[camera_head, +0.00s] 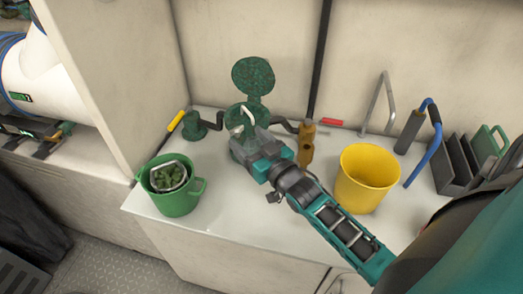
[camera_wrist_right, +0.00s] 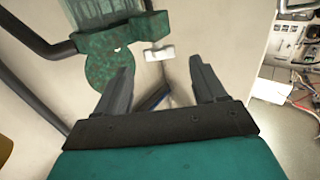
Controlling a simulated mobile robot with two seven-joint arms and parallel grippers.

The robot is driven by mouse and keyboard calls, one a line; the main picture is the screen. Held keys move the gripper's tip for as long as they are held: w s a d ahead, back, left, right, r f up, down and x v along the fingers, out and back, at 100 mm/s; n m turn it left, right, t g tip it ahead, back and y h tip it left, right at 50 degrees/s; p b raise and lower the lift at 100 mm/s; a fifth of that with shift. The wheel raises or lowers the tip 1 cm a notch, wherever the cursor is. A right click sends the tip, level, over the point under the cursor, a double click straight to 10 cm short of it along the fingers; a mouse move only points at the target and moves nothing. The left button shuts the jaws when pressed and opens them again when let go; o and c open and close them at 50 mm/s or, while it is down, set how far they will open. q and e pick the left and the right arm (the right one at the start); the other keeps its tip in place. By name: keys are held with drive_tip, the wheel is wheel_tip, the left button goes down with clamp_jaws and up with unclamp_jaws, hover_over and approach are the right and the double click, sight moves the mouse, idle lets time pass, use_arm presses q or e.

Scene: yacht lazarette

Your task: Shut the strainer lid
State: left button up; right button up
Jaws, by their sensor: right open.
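The strainer is green and mottled, on the white counter (camera_head: 222,222) near the back wall. Its round lid (camera_head: 253,75) stands raised, tilted up on its hinge behind the strainer body (camera_head: 237,110). My right gripper (camera_head: 246,132) is at the front of the body and hides part of it; I cannot tell whether it touches. In the right wrist view my right gripper (camera_wrist_right: 165,80) is open, with nothing between its fingers. Green strainer parts (camera_wrist_right: 108,68) and a pale T-shaped piece (camera_wrist_right: 158,52) show beyond the fingers. My left gripper is out of view.
A green bucket (camera_head: 184,203) holding a basket (camera_head: 167,177) stands at the left. A yellow bucket (camera_head: 368,178) stands right of my forearm. A brass valve (camera_head: 307,143) and pipes flank the strainer. A dark rack (camera_head: 452,165) is at the far right.

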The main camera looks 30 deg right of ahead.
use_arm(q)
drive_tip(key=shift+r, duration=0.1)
use_arm(e)
drive_tip(key=shift+s+d, duration=0.1)
drive_tip(key=shift+s, duration=2.5)
